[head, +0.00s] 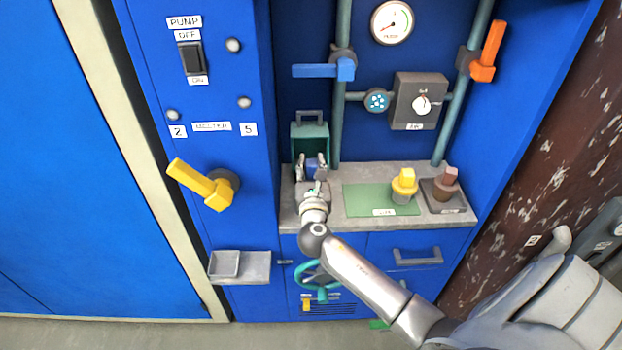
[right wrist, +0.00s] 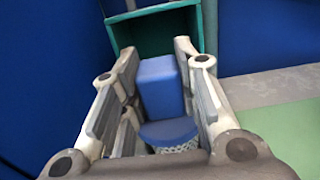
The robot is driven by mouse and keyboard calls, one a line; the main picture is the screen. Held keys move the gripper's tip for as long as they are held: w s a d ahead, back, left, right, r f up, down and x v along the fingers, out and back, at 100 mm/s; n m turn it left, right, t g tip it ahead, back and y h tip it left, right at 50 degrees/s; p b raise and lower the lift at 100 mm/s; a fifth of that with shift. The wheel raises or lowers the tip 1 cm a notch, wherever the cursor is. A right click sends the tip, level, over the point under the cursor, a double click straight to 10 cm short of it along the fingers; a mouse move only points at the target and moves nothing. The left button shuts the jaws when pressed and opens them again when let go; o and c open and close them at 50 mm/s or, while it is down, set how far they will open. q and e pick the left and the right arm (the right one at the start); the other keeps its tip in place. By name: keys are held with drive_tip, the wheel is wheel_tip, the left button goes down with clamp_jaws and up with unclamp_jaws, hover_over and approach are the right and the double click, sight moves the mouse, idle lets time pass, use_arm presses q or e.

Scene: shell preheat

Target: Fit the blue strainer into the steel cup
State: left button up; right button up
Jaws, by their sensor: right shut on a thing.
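The blue strainer (head: 314,169) is in my right gripper (head: 312,164), at the left end of the grey shelf, in front of a teal open-fronted box. In the right wrist view its blue block handle (right wrist: 160,88) is between the two fingers, with a round blue top and a pale mesh basket below. My right gripper is shut on this handle. I cannot make out a steel cup for certain; a grey cup-like body (head: 402,198) shows under a yellow block on the green mat. My left gripper is not in view.
The teal box (head: 297,143) stands close behind the gripper. The green mat (head: 362,199) has clear room on its left part. A brown-topped piece (head: 446,182) stands on a dark pad at right. Blue (head: 322,70) and orange (head: 489,52) valve handles stick out above.

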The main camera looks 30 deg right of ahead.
sight(311, 178)
drive_tip(key=shift+w+d+f+b, duration=0.1)
drive_tip(key=shift+f+b, duration=0.1)
drive_tip(key=shift+f, duration=0.7)
drive_tip(key=shift+w+f+b, duration=0.1)
drive_tip(key=shift+f+b, duration=0.05)
drive_tip(key=shift+f, duration=0.7)
drive_tip(key=shift+f, duration=0.35)
drive_tip(key=o, duration=1.1)
drive_tip(key=shift+c, duration=0.2)
drive_tip(key=shift+r, duration=0.1)
drive_tip(key=shift+r, duration=0.2)
drive_tip(key=shift+s+a, duration=0.2)
drive_tip(key=shift+s, duration=0.05)
drive_tip(key=v, duration=1.1)
drive_tip(key=shift+s, duration=0.3)
